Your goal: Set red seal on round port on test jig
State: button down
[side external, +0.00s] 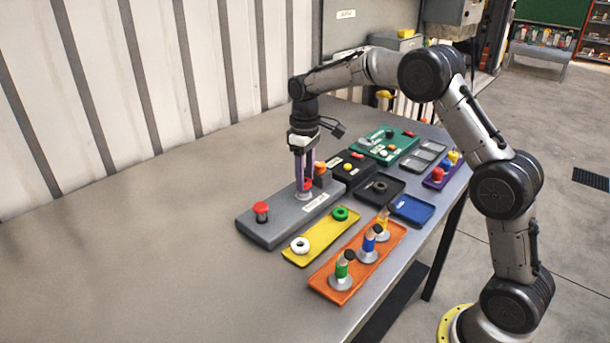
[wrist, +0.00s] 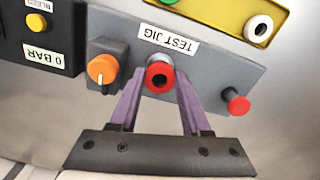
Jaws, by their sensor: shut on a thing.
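The grey test jig (side external: 283,222) lies on the metal table, with its label readable in the wrist view (wrist: 205,62). My gripper (side external: 304,184) points straight down over the jig, its purple fingers closed on the red seal (wrist: 159,77). The seal is a red ring with a dark centre, and it also shows between the fingertips in the side view (side external: 308,184). It is at the top of the pale round port (side external: 304,195). The fingers partly hide the port, and I cannot tell how far down on it the seal sits.
On the jig, a red button (side external: 261,207) and an orange knob (wrist: 102,69) flank the gripper. The yellow tray (side external: 320,237) holds a white ring and a green ring. An orange tray (side external: 372,268) carries several upright fittings. The table's left side is clear.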

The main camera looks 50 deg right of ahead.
jog(key=shift+f, duration=0.7)
dwell(0.9)
grip_release()
dwell(0.5)
jog(key=shift+w+d+r, duration=0.1)
jog(key=shift+r, duration=3.9)
jog(key=shift+r, duration=0.1)
